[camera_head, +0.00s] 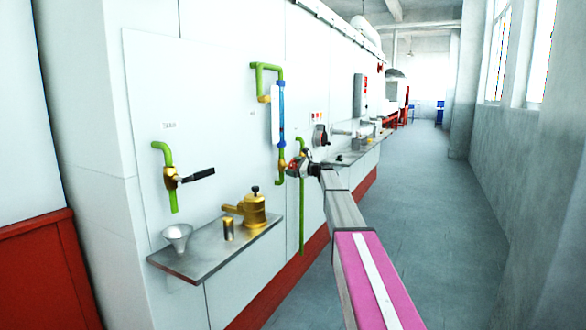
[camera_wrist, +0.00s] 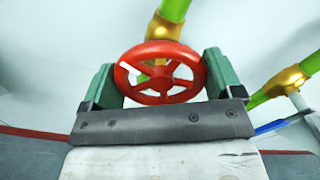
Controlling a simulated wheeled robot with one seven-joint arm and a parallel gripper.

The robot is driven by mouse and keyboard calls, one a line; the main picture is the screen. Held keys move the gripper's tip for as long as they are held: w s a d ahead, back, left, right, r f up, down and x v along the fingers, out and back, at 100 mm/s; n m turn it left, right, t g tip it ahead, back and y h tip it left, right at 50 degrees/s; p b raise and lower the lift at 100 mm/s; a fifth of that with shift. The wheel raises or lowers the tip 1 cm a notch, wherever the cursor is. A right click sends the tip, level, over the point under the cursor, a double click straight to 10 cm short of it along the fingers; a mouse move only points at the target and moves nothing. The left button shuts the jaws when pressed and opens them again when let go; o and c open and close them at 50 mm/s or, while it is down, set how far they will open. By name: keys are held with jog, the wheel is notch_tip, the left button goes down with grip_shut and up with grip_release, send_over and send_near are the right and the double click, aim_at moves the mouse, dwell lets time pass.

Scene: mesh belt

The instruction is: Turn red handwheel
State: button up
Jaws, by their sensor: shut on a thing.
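The red handwheel (camera_wrist: 160,72) is spoked, with a white mark on its upper left rim in the wrist view. It sits in front of a brass valve body (camera_wrist: 163,29) on a green pipe. My gripper (camera_wrist: 160,82) has its two green-padded fingers on the left and right of the wheel's rim, shut on it. In the head view my gripper (camera_head: 297,168) is at the wall panel, at the lower end of the blue gauge tube. It hides most of the wheel there.
A green pipe with a blue sight tube (camera_head: 281,113) rises above my gripper. A black-handled valve (camera_head: 190,178) is to the left. A metal shelf (camera_head: 202,262) below holds a funnel, a brass cup and a brass pot. The aisle floor (camera_head: 420,200) on the right is clear.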

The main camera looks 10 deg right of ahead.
jog(key=n, duration=0.7)
jog(key=shift+s+f, duration=0.1)
jog(key=n, duration=0.7)
jog(key=shift+f, duration=0.15)
jog(key=n, duration=0.6)
jog(key=shift+f+n, duration=0.1)
jog(key=shift+n, duration=0.2)
jog(key=n, duration=0.6)
jog(key=shift+f+n, duration=0.1)
jog(key=shift+n, duration=0.3)
jog(key=o, duration=0.7)
jog(key=shift+d, duration=0.1)
